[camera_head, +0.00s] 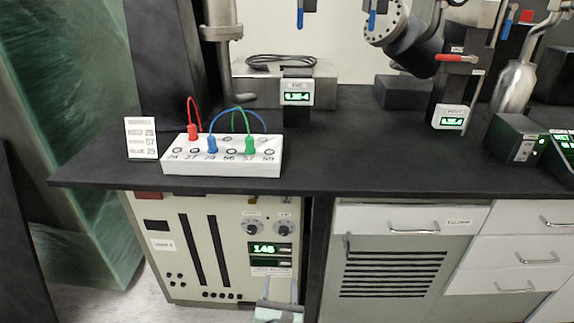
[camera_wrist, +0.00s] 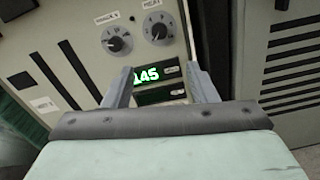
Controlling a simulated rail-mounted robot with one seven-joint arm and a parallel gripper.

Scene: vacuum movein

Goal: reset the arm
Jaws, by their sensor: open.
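My gripper (camera_head: 280,291) shows at the bottom edge in the head view, in front of the beige instrument cabinet (camera_head: 180,240) under the bench. In the wrist view my gripper (camera_wrist: 162,82) has its two fingers apart with nothing between them. Between and beyond the fingers is the cabinet's green display (camera_wrist: 158,74), reading 145. The same display also shows in the head view (camera_head: 264,249). Two round dials (camera_wrist: 117,40) sit above the display. I cannot tell the exact gap between fingertips and panel.
The black bench top (camera_head: 330,160) overhangs the cabinet. A white socket box (camera_head: 222,163) with red, blue and green cables stands on it, beside a small label card (camera_head: 141,138). White drawers (camera_head: 510,252) and a louvred door (camera_head: 392,272) are to the right. Pipework stands behind.

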